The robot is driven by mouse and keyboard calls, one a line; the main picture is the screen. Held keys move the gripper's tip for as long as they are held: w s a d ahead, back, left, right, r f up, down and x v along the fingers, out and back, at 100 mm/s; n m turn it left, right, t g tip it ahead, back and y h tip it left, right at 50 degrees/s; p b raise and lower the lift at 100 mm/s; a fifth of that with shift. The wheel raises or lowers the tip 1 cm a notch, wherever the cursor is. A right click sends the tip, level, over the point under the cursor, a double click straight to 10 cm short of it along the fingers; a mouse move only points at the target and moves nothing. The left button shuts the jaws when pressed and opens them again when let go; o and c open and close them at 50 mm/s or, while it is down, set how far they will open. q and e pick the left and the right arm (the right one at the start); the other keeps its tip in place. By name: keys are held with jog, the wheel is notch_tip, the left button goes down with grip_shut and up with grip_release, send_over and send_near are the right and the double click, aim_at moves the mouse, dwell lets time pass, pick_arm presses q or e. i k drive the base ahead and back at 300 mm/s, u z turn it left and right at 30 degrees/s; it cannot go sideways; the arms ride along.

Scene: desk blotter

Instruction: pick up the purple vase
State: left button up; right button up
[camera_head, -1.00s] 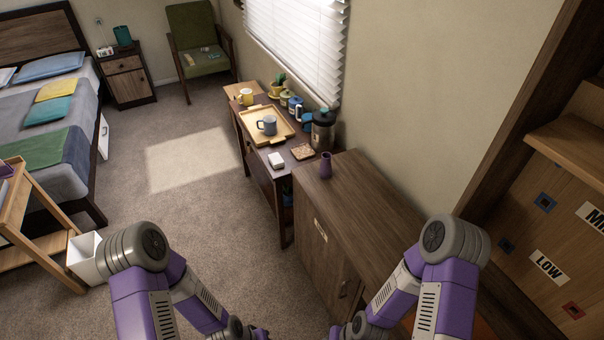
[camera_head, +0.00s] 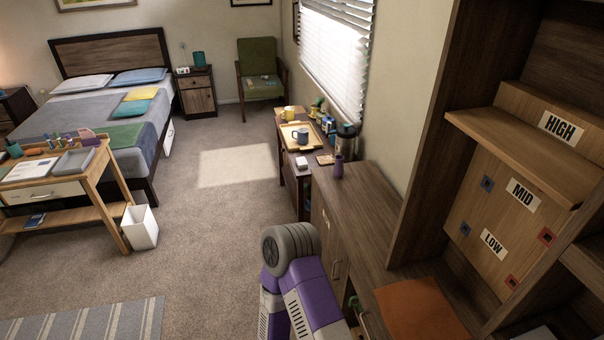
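The purple vase (camera_head: 338,168) is small and dark, with a narrow neck. It stands upright on the far end of the brown wooden cabinet top (camera_head: 365,205), right of centre in the head view. Neither of my grippers shows in the head view. A purple and grey section of one of my arms rises from the bottom edge, left of the cabinet, well nearer to me than the vase. Nothing touches the vase from my side.
A tall shelf unit (camera_head: 480,120) stands on the right. An orange mat (camera_head: 418,309) lies nearer. The carpet on the left is open, past a white bin (camera_head: 140,228).

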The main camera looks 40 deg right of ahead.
aim_at(338, 171)
jog(key=i, duration=1.5)
jog(key=z, duration=0.85)
jog(key=i, duration=1.45)
jog(key=z, duration=1.3)
